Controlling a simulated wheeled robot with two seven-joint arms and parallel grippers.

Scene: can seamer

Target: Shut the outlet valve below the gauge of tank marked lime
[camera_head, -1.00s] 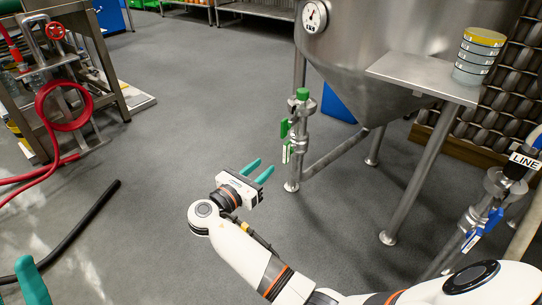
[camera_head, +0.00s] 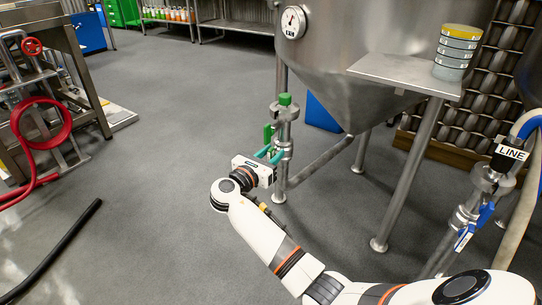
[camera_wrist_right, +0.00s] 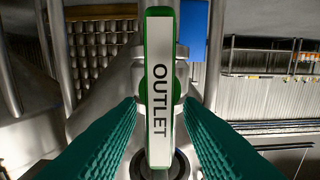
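The steel tank (camera_head: 350,40) has a round gauge (camera_head: 293,22) with a small label under it, too small to read surely. Below it stands the outlet valve (camera_head: 284,112), with a green cap on top and a green lever handle (camera_head: 267,134). In the right wrist view the handle (camera_wrist_right: 160,85) fills the middle, with a white plate reading OUTLET, lengthwise up and down the picture. My right gripper (camera_head: 269,154) is at the handle, its teal fingers apart on either side of it (camera_wrist_right: 160,112). Gaps show between handle and fingers. My left gripper is out of view.
A steel shelf (camera_head: 400,72) with stacked round tins (camera_head: 455,55) juts out right of the valve, on a leg. Another valve, with a blue handle (camera_head: 474,226) and a LINE tag (camera_head: 510,153), stands at right. A black hose (camera_head: 55,250) lies on open floor at left.

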